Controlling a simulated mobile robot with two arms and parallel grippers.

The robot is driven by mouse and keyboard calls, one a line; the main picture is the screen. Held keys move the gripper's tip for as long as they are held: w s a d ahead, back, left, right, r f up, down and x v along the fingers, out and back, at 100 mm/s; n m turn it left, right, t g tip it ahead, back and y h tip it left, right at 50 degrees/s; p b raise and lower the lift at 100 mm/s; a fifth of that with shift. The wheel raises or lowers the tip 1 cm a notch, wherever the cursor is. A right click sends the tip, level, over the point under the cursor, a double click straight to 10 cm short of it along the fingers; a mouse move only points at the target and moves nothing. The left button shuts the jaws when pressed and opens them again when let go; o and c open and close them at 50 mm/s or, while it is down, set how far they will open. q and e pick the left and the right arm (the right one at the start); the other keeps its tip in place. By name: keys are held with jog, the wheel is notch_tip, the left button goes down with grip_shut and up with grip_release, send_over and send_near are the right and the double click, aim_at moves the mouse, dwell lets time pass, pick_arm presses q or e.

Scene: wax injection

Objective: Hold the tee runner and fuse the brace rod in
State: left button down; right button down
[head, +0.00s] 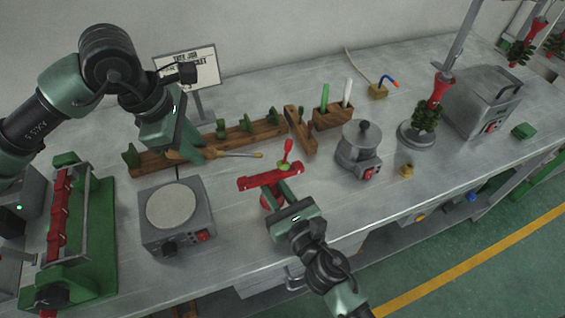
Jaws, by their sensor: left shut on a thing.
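The red tee runner (258,182) shows in the head view as a bar near the middle of the bench. My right gripper (281,190) is at its near side, with red showing beside the fingers. Its grip is partly hidden, so I cannot tell if it is shut. A short red rod (288,148), perhaps the brace rod, stands up from a small green piece (284,166) by the runner's far edge; whether they touch is unclear. My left gripper (193,151) is shut on a slim tool (232,155), whose yellowish tip points right, toward the red rod.
A round-topped hotplate (175,205) and a green-framed rack (75,220) stand left. A wooden rack (235,133), a wooden block (332,117) and a sign (188,68) are behind. A metal pot (360,145) and a red-and-green tree (425,115) stand right.

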pick_arm(q)
jog(key=shift+r, duration=0.1)
jog(key=shift+r, duration=1.9)
pick_arm(e)
jog(key=c, duration=1.1)
grip_release()
jog(key=shift+c, duration=0.2)
jog(key=v, duration=1.2)
